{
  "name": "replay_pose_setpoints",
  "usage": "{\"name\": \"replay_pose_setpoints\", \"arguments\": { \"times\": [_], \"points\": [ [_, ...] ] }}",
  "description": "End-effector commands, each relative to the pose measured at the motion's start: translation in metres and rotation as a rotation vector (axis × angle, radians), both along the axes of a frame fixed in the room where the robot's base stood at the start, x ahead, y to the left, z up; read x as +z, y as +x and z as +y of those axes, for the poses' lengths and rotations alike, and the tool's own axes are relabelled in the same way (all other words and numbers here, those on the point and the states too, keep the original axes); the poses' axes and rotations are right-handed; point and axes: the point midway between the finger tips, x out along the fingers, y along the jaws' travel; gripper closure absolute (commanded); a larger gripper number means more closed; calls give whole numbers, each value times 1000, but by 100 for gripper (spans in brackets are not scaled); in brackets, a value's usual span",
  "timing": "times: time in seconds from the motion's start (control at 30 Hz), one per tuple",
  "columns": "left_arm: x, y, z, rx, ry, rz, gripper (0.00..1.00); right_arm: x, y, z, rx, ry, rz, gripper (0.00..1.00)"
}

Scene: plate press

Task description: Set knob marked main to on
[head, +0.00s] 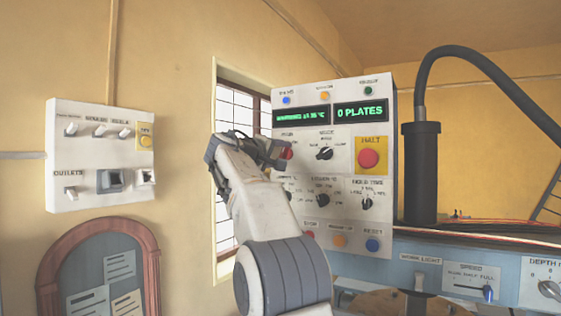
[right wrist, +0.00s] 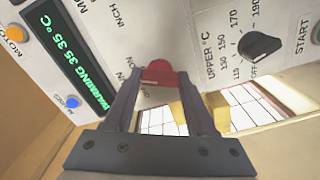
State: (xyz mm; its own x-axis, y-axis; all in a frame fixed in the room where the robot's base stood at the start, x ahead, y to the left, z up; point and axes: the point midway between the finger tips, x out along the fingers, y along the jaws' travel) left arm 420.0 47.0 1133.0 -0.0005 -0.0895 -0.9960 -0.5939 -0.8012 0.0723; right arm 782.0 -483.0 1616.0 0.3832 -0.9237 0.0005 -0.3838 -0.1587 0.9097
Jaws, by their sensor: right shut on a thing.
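A white control panel (head: 334,220) stands upright at the centre right of the head view. A red knob (head: 288,154) sits on its left side, under the green display. My right gripper (head: 282,150) reaches up to it from below. In the right wrist view the red knob (right wrist: 160,73) lies between the two fingertips of my right gripper (right wrist: 158,80), which is shut on it. Small lettering beside the knob is partly hidden by a finger, so I cannot tell which setting it points to. My left gripper is not in view.
A black selector knob (head: 324,153) and a red HALT button (head: 369,158) are to the right of my gripper. In the right wrist view a black UPPER °C knob (right wrist: 261,45) is close by. A switch box (head: 100,155) hangs on the left wall.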

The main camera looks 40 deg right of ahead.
Motion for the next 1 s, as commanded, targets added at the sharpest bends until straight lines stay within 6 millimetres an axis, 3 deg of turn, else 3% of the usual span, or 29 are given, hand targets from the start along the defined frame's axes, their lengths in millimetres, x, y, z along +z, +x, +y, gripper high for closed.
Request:
{"name": "replay_pose_setpoints", "arguments": {
  "times": [0.33,0.93,0.97,1.0],
  "points": [
    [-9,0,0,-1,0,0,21,-3,0,0,-3,67,-148,99],
    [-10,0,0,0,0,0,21,-2,0,0,-3,82,-183,99],
    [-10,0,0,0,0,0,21,-2,0,0,-3,82,-183,36],
    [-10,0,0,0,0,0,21,-2,0,0,-3,82,-183,21]
  ]
}}
